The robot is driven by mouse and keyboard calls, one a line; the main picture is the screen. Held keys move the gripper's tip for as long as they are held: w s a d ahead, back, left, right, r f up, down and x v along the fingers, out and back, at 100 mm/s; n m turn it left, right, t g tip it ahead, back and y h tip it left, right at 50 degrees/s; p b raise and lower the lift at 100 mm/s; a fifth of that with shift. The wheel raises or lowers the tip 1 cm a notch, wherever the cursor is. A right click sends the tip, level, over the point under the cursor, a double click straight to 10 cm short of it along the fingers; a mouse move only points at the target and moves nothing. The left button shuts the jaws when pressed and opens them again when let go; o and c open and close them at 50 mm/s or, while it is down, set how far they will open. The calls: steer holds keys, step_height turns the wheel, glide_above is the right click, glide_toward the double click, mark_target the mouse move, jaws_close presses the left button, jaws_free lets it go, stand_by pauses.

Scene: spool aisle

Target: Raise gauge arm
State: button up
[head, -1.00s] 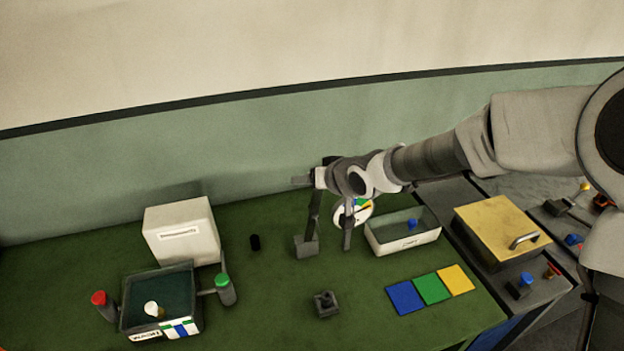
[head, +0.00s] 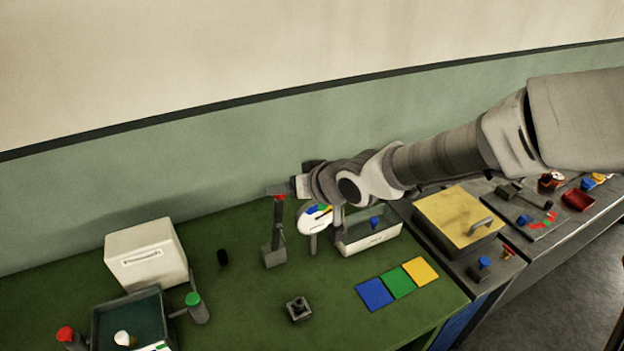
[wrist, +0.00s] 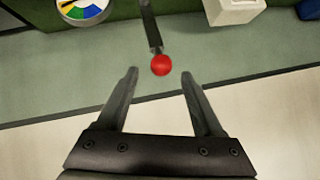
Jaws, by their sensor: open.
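The gauge arm is a dark lever (head: 279,222) rising from a grey block on the green bench, with a red ball knob (head: 280,197) at its top. In the wrist view the red knob (wrist: 160,65) lies between and slightly beyond my fingertips, with a gap on each side. The lever runs from it to the top edge. My gripper (head: 284,188) is open and empty, at the knob's height; contact cannot be told. A round white dial (head: 315,219) with coloured sectors stands right of the lever; it also shows in the wrist view (wrist: 82,9).
A white bin (head: 370,238) holding a blue object stands right of the dial. Blue, green and yellow squares (head: 398,283) lie in front. A white box (head: 146,254) stands left. The wall is behind.

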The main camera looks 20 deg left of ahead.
steer(key=p+v, duration=0.2)
steer(key=v, duration=0.6)
steer(key=shift+d, duration=0.2)
steer(key=shift+s+r, duration=0.1)
stand_by(0.3)
